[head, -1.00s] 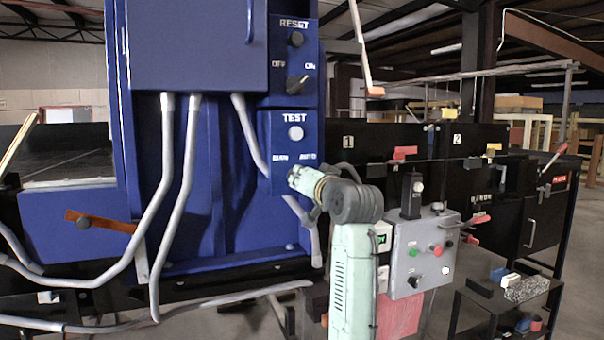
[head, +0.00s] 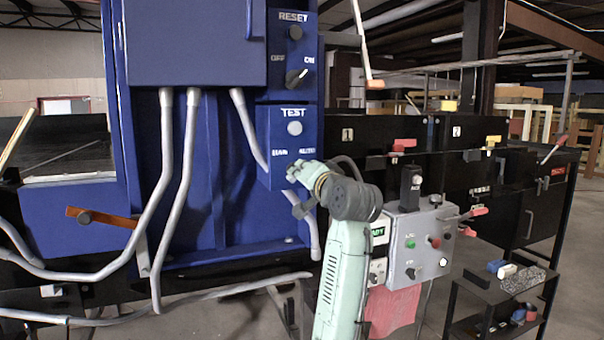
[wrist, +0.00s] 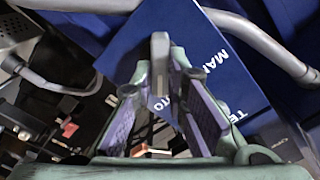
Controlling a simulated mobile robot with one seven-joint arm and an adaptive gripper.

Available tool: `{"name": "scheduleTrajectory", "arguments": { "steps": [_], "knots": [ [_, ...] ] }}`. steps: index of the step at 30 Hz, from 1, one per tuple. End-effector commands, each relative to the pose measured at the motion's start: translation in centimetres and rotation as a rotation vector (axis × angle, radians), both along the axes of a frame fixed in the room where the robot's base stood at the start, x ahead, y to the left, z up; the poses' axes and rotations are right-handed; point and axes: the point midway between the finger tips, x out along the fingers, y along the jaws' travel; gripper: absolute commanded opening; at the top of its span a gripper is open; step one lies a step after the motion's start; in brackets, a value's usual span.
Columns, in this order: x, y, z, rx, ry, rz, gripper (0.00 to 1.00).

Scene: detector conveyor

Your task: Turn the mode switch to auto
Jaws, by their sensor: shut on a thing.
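The mode switch is on the lower blue control panel (head: 277,135), below the TEST button (head: 295,128) and the MAN and AUTO labels. In the head view my gripper (head: 293,171) reaches the panel just under these labels and hides the switch. In the wrist view the grey switch lever (wrist: 160,62) stands between the two fingertips of my gripper (wrist: 160,80), which are shut on it. The MAN label shows to its right on the blue panel (wrist: 190,32); the other label is partly covered by a finger. I cannot tell exactly which label the lever points at.
A grey conduit (head: 243,130) runs down beside the panel and also crosses the wrist view (wrist: 255,38). A grey control box (head: 418,245) with coloured buttons stands right of my arm. A black shelf (head: 490,292) with small blocks is at lower right.

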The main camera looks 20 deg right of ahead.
Motion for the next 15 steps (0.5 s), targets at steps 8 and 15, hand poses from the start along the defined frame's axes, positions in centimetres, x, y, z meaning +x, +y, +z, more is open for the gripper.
{"name": "scheduleTrajectory", "arguments": {
  "steps": [8,15],
  "knots": [
    [-0.08,-0.14,0.36,0.001,-0.008,-0.004,0.23],
    [-0.04,-0.07,0.19,0.0,-0.004,-0.001,0.33]
  ]
}}
